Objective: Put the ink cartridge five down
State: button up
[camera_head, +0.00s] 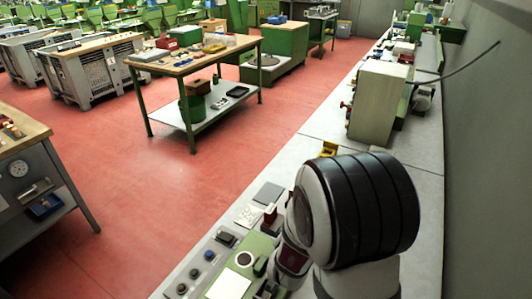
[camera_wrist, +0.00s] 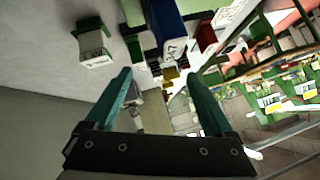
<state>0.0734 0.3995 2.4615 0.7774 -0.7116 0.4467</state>
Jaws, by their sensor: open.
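My gripper (camera_wrist: 158,74) shows in the wrist view with its two teal fingers spread apart. No object is held between them. In the head view my own arm, with a thick black-banded joint, stands over the bench and the fingers cannot be made out. I cannot identify an ink cartridge for certain in either view. A blue block with a white marked end (camera_wrist: 168,28) lies beyond the fingers in the wrist view, apart from them; what it is I cannot tell.
A long grey bench (camera_head: 318,122) runs along the right wall. A beige machine (camera_head: 378,100) stands farther back. Red floor (camera_head: 150,200) lies left.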

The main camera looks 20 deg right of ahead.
jog(key=s+d+f+h, duration=0.1)
jog(key=d, duration=0.1)
jog(key=s+d+f+n+h, duration=0.1)
jog(key=s+d+f+h, duration=0.1)
jog(key=s+d+f+n+h, duration=0.1)
jog(key=d+f, duration=0.1)
jog(key=shift+s+f+t+h, duration=0.2)
jog(key=shift+s+t+h, duration=0.1)
jog(key=shift+s+t, duration=0.1)
jog(key=shift+s+f, duration=0.2)
jog(key=shift+f, duration=0.1)
jog(key=x, duration=0.7)
jog(key=shift+w+d, duration=0.15)
jog(key=shift+r, duration=0.1)
grip_shut()
notch_tip(320, 180, up, 10)
jog(key=w+r, duration=0.1)
jog(key=w, duration=2.2)
jog(key=shift+w+a+f, duration=1.2)
jog(key=shift+a+f, duration=0.4)
jog(key=shift+f, duration=0.1)
jog(key=shift+w+a+f, duration=1.15)
jog(key=shift+a+f, duration=0.45)
jog(key=shift+f, duration=0.1)
jog(key=shift+w+a+f, duration=1.2)
jog(key=shift+a+f, duration=0.35)
jog(key=shift+f, duration=0.15)
